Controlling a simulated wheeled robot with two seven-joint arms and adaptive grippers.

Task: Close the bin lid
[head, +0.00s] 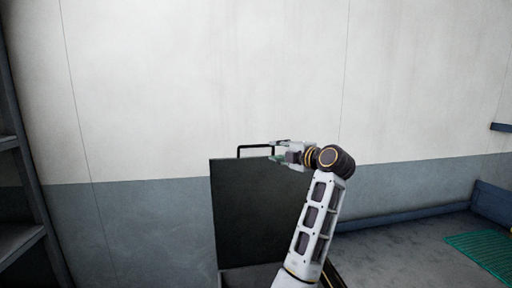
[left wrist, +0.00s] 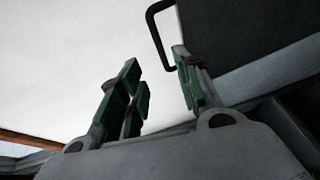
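The bin lid (head: 240,212) is a dark flat panel standing upright against the wall, with the bin's rim (head: 250,276) just showing below it. A black loop handle (head: 254,147) rises from the lid's top edge. The handle (left wrist: 154,30) and dark lid (left wrist: 250,35) also show in the left wrist view. My left gripper (head: 272,150) is at the right end of the handle, its fingers pointing left. In the left wrist view its green-padded fingers (left wrist: 158,92) are spread apart with nothing between them. Whether a finger touches the handle I cannot tell. My right gripper is out of view.
A white and grey wall (head: 150,220) stands close behind the lid. A dark shelf rack (head: 22,200) is at the far left. Grey floor (head: 400,245) is open at the right, with a green grated mat (head: 485,250) at the right edge.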

